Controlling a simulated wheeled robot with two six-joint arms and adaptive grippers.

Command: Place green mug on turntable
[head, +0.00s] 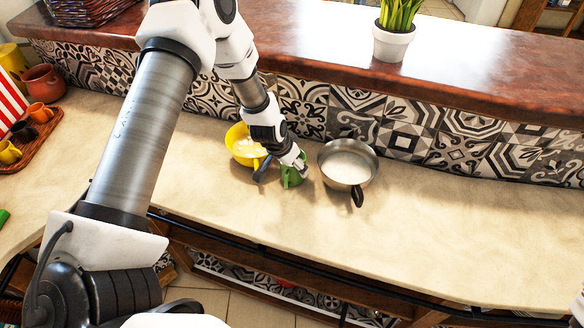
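The green mug (291,178) stands on the pale stone counter, between a yellow pan and a metal saucepan. My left gripper (287,166) reaches down over it from above. Its dark fingers are close to the mug and hide part of it. I cannot tell whether they grip it or are only around it. I cannot pick out a turntable for certain. A brown wooden tray (42,131) with small mugs lies at the far left. My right gripper is not in view.
The yellow pan (237,134) with pale contents is just left of the mug. The metal saucepan (347,162) is just right. A potted plant (393,40) stands on the raised ledge behind the tiled wall. The counter's right part is clear.

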